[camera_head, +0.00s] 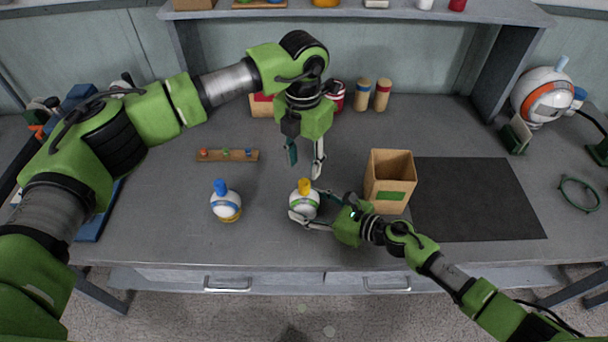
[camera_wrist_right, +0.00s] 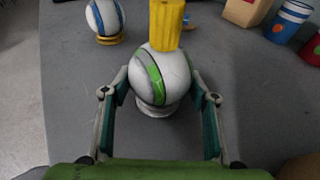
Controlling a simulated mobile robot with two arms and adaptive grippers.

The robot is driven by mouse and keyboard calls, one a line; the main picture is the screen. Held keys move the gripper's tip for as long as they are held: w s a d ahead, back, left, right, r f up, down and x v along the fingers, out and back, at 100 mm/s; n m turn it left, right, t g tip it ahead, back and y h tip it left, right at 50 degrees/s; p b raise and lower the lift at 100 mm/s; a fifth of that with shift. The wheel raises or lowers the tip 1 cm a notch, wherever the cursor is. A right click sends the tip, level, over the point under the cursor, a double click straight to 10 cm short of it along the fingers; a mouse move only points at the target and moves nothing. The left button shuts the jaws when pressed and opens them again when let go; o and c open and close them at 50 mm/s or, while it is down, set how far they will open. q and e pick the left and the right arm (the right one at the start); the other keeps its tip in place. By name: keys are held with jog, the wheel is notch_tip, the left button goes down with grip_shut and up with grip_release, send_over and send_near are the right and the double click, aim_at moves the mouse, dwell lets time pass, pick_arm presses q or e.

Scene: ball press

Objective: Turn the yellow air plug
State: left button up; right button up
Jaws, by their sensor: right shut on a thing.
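The yellow air plug (camera_head: 304,186) stands upright on top of a white ball with a green stripe (camera_head: 303,205). In the right wrist view the yellow plug (camera_wrist_right: 166,24) rises from the ball (camera_wrist_right: 160,75), which rests on a pale ring base. My right gripper (camera_head: 300,217) is shut on this ball, with one finger on each side. My left gripper (camera_head: 304,166) hangs open and empty, pointing down, above and behind the yellow plug, and does not appear to touch it.
A second white ball with a blue stripe and blue plug (camera_head: 226,206) stands to the left on a yellow ring. An open cardboard box (camera_head: 390,180) is close on the right, before a dark mat (camera_head: 475,200). A wooden strip with small plugs (camera_head: 228,155) lies behind left.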

aim_at(308, 184)
pick_arm(q)
notch_tip(308, 184, up, 4)
dwell(0.5)
pick_arm(e)
jog(key=o, duration=1.6)
jog(key=shift+o, duration=0.6)
notch_tip(308, 184, up, 8)
jog(key=shift+f, duration=0.15)
jog(key=shift+a+r, duration=0.15)
jog(key=shift+r, duration=1)
